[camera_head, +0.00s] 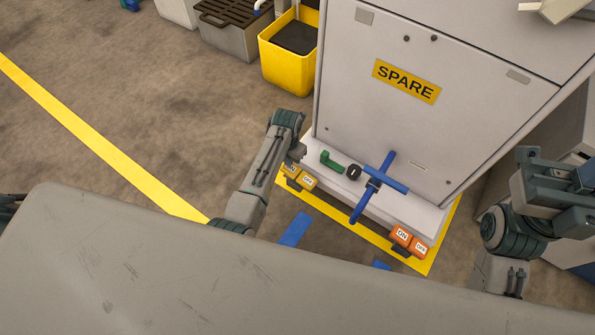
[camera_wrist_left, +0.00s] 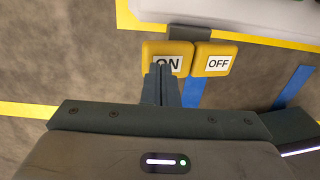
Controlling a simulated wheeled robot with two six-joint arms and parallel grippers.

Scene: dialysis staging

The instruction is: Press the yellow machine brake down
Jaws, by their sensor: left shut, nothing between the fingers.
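The yellow machine brake is a pair of yellow pedals at the left corner of the SPARE machine's base. In the left wrist view its ON pedal (camera_wrist_left: 181,50) is on the left and its OFF pedal (camera_wrist_left: 213,61) on the right. In the head view the OFF pedal (camera_head: 308,182) shows, and my left arm partly hides the ON pedal. My left gripper (camera_wrist_left: 161,72) is shut and empty, its fingertips over the ON label; I cannot tell whether they touch. My right gripper (camera_head: 550,185) is beside the machine, its jaws unclear.
A yellow bin (camera_head: 286,67) stands behind. Open floor lies left.

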